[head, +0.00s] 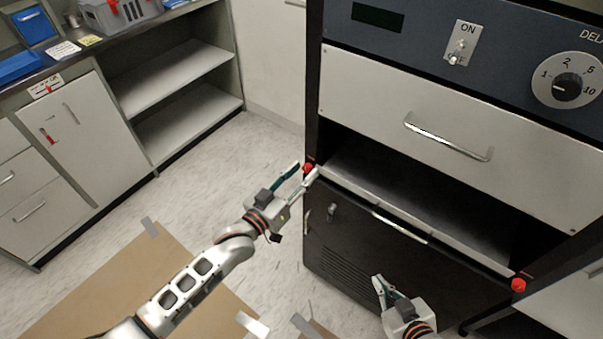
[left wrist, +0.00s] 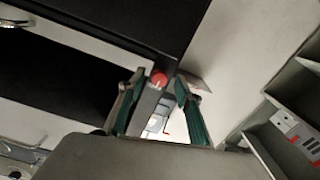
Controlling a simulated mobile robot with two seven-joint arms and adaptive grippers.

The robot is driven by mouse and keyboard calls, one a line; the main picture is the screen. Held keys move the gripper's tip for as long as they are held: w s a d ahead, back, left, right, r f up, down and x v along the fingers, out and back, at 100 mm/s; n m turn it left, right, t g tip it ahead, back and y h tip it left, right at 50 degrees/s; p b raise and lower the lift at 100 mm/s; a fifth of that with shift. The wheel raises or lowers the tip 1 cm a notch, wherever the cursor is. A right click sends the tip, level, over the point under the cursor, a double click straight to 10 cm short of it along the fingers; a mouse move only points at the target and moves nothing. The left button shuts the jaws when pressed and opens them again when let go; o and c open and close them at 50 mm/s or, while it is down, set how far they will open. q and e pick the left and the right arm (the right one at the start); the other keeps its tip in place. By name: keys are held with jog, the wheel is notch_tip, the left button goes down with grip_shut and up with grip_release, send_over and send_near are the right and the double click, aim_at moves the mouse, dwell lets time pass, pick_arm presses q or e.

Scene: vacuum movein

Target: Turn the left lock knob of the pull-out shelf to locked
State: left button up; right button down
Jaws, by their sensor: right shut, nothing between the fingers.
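The pull-out shelf (head: 350,180) is a pale slab in the dark opening of the cabinet, below a white drawer front. Its left lock knob (head: 308,168) is red and sits at the shelf's left front corner. My left gripper (head: 304,172) is open, with its fingertips close around this knob. In the left wrist view the red knob (left wrist: 158,79) shows between and just beyond the two green-padded fingers (left wrist: 158,95). I cannot tell whether they touch it, nor its turn. A second red knob (head: 518,285) is at the shelf's right end. My right gripper (head: 385,287) is shut and empty, low before the cabinet.
A dark lower door (head: 360,245) with a vent lies under the shelf. A control panel with a switch (head: 461,45) and dial (head: 566,88) is above. A counter with open shelves (head: 180,75) stands at left.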

pick_arm(q)
grip_shut()
jog(key=shift+d+m, duration=0.1)
jog(key=shift+m, duration=0.2)
jog(key=m+p, duration=0.1)
jog(key=m, duration=0.1)
jog(key=shift+m, duration=0.3)
jog(key=m, duration=0.3)
jog(key=shift+m+p, duration=0.3)
jog(key=shift+m, duration=0.1)
jog(key=m, duration=0.5)
jog(key=m+b, duration=0.1)
jog(key=m, duration=0.4)
jog(key=shift+m, duration=0.4)
